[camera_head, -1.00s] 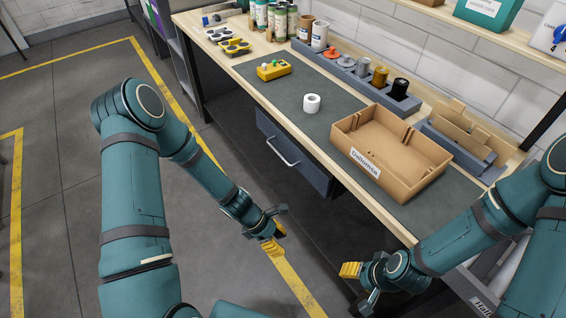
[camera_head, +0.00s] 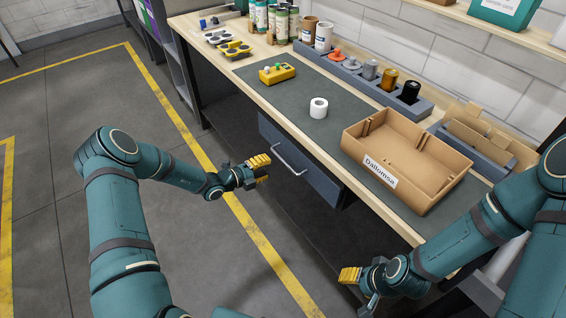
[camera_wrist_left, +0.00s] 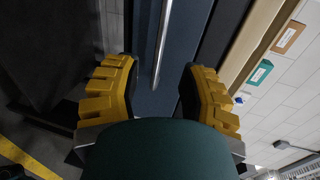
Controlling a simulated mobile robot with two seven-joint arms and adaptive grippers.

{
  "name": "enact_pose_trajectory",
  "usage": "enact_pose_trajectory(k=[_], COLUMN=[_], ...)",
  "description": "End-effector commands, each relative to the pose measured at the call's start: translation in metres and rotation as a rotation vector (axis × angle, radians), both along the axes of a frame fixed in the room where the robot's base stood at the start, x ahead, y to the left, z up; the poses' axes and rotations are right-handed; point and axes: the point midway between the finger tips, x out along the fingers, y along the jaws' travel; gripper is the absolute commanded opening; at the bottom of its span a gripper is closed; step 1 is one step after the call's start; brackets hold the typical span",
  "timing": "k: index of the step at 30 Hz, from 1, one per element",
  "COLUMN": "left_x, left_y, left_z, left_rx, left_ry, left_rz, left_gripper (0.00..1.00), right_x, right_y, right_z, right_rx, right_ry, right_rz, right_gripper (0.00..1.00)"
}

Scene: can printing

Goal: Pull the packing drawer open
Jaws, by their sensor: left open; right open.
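The packing drawer (camera_head: 318,184) is a dark blue-grey front under the bench top, and it looks shut. Its light bar handle (camera_head: 289,161) runs along the front. My left gripper (camera_head: 262,169) is open just left of the handle, apart from it in the head view. In the left wrist view the handle (camera_wrist_left: 163,40) stands ahead, between the directions of the two open yellow fingers (camera_wrist_left: 158,92). My right gripper (camera_head: 357,288) is open and empty, low in front of the bench at the right.
The floor left of the bench is clear.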

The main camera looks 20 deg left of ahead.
Motion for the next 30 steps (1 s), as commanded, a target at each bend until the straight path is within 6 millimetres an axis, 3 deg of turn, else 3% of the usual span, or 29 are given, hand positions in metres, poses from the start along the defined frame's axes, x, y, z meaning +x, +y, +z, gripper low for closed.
enact_pose_trajectory(k=[6,12,26,27,30], left_x=[0.033,0.053,0.06,0.06,0.06], left_y=[-0.027,-0.042,-0.047,-0.047,-0.047], left_z=[-0.01,-0.015,-0.016,-0.016,-0.016], left_rx=[0.001,0.002,0.001,0.002,0.002], left_ry=[-0.002,-0.002,-0.001,0.0,0.0], left_rz=[-0.003,-0.002,-0.001,-0.001,-0.001], left_gripper=[0.41,0.41,0.44,0.3,0.0], right_x=[0.002,0.003,0.003,0.003,0.003], right_y=[0.0,0.0,0.0,0.0,0.0], right_z=[-0.01,-0.015,-0.016,-0.016,-0.016], right_rx=[-0.001,-0.001,-0.001,-0.001,-0.001], right_ry=[-0.004,-0.007,-0.008,-0.008,-0.008], right_rz=[0.0,-0.002,-0.002,-0.002,-0.002], right_gripper=[0.54,0.54,0.54,0.54,0.54])
